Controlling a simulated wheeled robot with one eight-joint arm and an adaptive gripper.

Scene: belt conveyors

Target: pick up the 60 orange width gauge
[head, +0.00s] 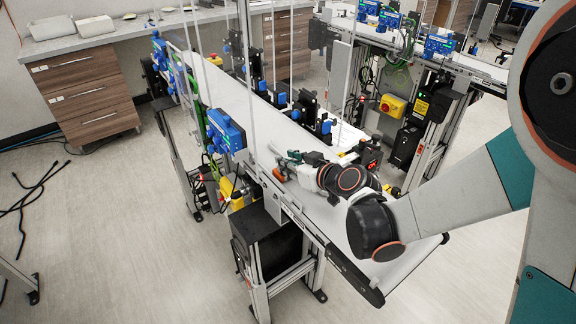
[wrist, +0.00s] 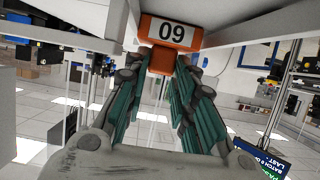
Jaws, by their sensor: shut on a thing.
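The orange width gauge (wrist: 170,32) is at the top middle of the wrist view. Its white label appears as "09", which is 60 turned upside down. My gripper (wrist: 163,68) has its teal fingers closed on the orange stem below the label. In the head view my gripper (head: 291,158) is low over the near part of the conveyor belt, at the belt's left side. A small orange patch shows by its fingers there. I cannot tell from that view whether the gauge touches the belt.
The white conveyor belt (head: 232,98) runs from the back left to the front right. Blue sensor units (head: 226,133) and metal posts line its sides. A second conveyor (head: 470,66) stands at the back right. A workbench with drawers (head: 88,92) is at the back left. The left floor is mostly clear.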

